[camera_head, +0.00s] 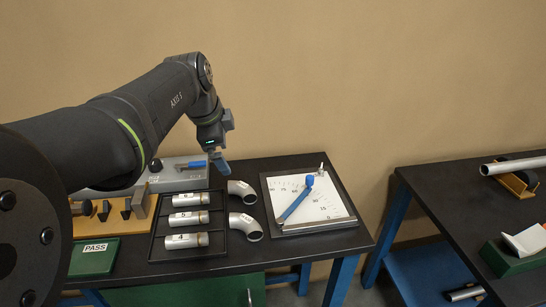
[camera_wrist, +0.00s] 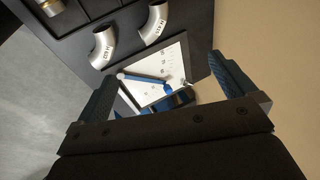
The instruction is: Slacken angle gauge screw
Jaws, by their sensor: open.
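The angle gauge (camera_head: 335,214) is a white plate with printed angle marks, lying on the black table. Its blue arm (camera_head: 294,206) slants across the plate, with a rounded blue knob (camera_head: 309,181) at its upper end. A small metal piece (camera_head: 321,168) stands at the plate's upper right corner; I cannot tell whether this or the knob is the screw. My gripper (camera_head: 222,164) is above the table, left of the gauge and apart from it. In the wrist view, the open, empty fingers (camera_wrist: 165,82) frame the gauge (camera_wrist: 178,58), whose near part is partly hidden.
Two metal elbow pipes (camera_head: 243,191) lie just left of the gauge. A black rack (camera_head: 158,226) holds numbered tubes. A gap separates this table from the right-hand table (camera_head: 437,197). A green PASS block (camera_head: 94,256) sits at left.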

